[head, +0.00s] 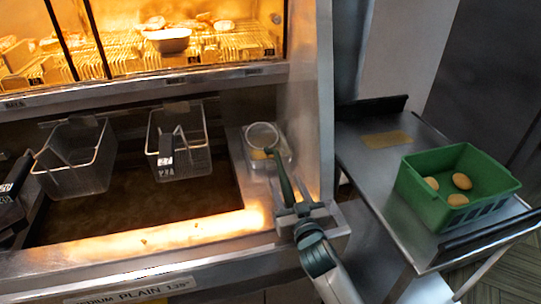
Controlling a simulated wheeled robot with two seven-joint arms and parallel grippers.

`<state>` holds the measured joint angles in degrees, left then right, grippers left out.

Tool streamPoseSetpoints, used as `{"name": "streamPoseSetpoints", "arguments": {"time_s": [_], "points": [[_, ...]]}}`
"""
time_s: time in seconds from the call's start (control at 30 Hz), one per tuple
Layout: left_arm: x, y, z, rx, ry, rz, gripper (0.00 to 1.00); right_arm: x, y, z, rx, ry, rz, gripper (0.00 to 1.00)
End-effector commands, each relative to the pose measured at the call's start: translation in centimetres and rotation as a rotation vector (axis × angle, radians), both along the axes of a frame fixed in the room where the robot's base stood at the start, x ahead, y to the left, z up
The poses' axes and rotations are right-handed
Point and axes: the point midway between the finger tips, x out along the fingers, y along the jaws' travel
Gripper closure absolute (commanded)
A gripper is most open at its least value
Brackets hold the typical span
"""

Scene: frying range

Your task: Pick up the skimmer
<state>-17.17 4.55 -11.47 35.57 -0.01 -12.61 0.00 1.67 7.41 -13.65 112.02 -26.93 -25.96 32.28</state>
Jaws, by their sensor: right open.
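The skimmer (284,178) has a round wire head and a long dark green handle. Its head rests at the metal container (281,158) on the fryer's right ledge, and its handle slants down toward me. My right gripper (301,203) is open at the lower end of the handle. The handle's end overlaps the fingertips in the picture, and I cannot tell whether it lies between them or touches them. My left gripper is not in view.
Two wire fry baskets (75,178) (198,163) hang over the dark oil vat (140,213). A lit food display (215,45) stands behind. On the right, a steel cart (375,180) carries a green crate (427,203) with several round tan pieces.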

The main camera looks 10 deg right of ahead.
Motion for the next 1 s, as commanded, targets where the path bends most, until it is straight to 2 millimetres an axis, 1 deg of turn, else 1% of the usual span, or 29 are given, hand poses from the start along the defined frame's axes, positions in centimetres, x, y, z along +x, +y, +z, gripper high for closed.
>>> {"name": "streamPoseSetpoints", "arguments": {"time_s": [0.2,0.37,0.4,0.77,0.87,1.0], "points": [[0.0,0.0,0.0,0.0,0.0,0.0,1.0,0.0,0.0,0.0,0.0,0.0,0.0,0.52],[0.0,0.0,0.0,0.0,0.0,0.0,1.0,0.0,0.0,0.0,0.0,0.0,0.0,0.9],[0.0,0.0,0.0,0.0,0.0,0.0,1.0,0.0,0.0,0.0,0.0,0.0,0.0,0.99],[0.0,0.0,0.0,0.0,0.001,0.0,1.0,0.0,0.0,0.3,0.0,-0.003,0.0,1.0],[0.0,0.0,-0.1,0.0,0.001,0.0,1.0,0.0,0.0,0.9,0.001,-0.005,0.0,1.0],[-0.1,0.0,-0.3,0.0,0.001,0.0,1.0,0.0,0.0,2.4,0.001,-0.006,0.001,1.0]]}}
